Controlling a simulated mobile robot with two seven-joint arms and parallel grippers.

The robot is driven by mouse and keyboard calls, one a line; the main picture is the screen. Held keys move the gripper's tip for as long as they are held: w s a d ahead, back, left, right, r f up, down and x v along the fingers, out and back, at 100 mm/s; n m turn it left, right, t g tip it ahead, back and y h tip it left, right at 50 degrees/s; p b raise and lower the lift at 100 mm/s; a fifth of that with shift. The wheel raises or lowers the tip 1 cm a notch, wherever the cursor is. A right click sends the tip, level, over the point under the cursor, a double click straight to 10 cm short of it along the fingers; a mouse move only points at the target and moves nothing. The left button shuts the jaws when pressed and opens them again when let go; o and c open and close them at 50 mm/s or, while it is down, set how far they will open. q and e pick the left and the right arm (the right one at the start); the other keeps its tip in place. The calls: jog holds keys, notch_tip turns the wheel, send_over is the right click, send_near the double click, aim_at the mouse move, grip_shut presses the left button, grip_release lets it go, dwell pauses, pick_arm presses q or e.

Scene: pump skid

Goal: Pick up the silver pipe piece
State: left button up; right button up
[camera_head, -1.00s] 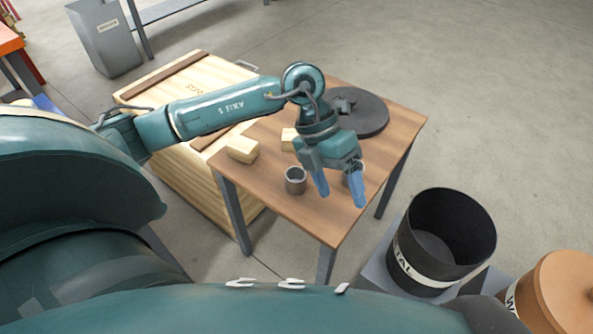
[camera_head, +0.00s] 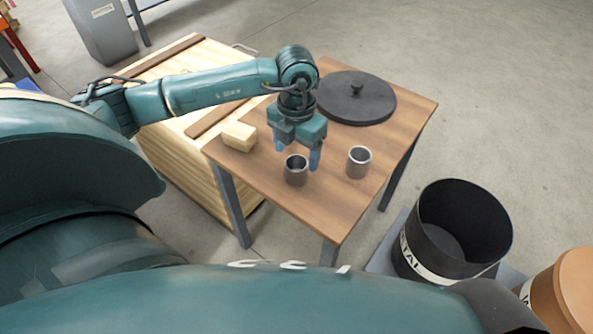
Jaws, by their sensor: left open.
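Two short silver-grey pipe pieces stand upright on the wooden table. The left pipe piece (camera_head: 295,171) is darker, near the middle of the table. The right pipe piece (camera_head: 358,162) is a little brighter and stands apart to its right. My left gripper (camera_head: 297,155) is open and points down, its blue fingertips just behind and above the left pipe piece. One finger shows to each side of that piece's rim; I cannot tell whether they touch it. My right gripper does not show.
A light wooden block (camera_head: 239,136) lies at the table's left edge. A dark round lid (camera_head: 356,98) lies at the back of the table (camera_head: 330,212). A wooden crate (camera_head: 185,165) stands at left. A black bin (camera_head: 455,232) and a tan drum (camera_head: 566,292) stand at right.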

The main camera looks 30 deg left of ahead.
aim_at(297, 163)
pick_arm(q)
notch_tip(297, 163, down, 4)
jog(key=shift+f+b, duration=0.1)
jog(key=shift+b, duration=0.35)
jog(key=shift+f, duration=0.15)
jog(key=c, duration=1.1)
notch_tip(297, 163, up, 10)
jog(key=shift+r+p, duration=0.1)
jog(key=shift+p, duration=0.95)
